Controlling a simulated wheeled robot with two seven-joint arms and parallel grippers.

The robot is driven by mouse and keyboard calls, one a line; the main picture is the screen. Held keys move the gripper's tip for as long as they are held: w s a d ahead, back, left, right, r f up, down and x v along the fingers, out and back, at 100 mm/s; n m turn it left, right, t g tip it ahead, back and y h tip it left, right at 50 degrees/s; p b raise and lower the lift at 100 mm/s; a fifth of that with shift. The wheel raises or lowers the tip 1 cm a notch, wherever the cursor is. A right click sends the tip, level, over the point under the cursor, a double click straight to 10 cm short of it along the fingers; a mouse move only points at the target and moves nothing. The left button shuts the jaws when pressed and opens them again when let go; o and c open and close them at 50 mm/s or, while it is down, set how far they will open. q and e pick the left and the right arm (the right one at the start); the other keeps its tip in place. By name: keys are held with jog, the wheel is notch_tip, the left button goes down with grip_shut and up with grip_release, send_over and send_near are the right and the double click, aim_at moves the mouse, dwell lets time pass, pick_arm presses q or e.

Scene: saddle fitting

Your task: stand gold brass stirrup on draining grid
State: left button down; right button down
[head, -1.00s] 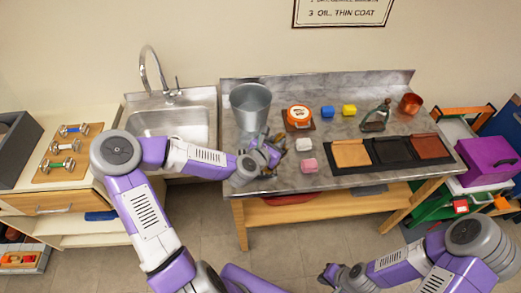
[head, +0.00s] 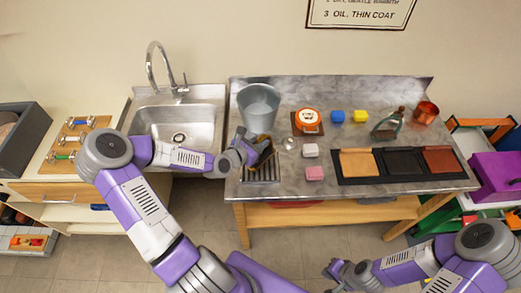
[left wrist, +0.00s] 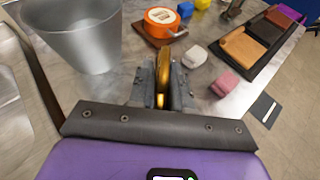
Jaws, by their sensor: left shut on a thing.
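The gold brass stirrup (left wrist: 162,70) is between the fingers of my left gripper (left wrist: 162,88), seen edge-on in the left wrist view. In the head view the stirrup (head: 265,153) shows as a gold-brown piece at the fingers. My left gripper (head: 254,147) is shut on it, above or at the back part of the draining grid (head: 262,174). The grid is a dark slatted panel at the left end of the metal bench. I cannot tell whether the stirrup touches it. My right gripper (head: 337,271) is low in front of the bench, too small to read.
A metal bucket (head: 258,108) stands just behind the grid. A small round silver piece (head: 288,143), a white block (head: 310,150) and a pink block (head: 314,173) lie to the right. An orange tin (head: 308,119) is further back. The sink (head: 175,125) is left of the bench.

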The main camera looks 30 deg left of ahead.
pick_arm(q)
jog(key=shift+w+f+b, duration=0.1)
jog(key=shift+f+b, duration=0.2)
jog(key=shift+f, duration=1.3)
jog(key=shift+f, duration=0.15)
jog(key=c, duration=1.1)
grip_release()
jog(key=shift+o, duration=0.2)
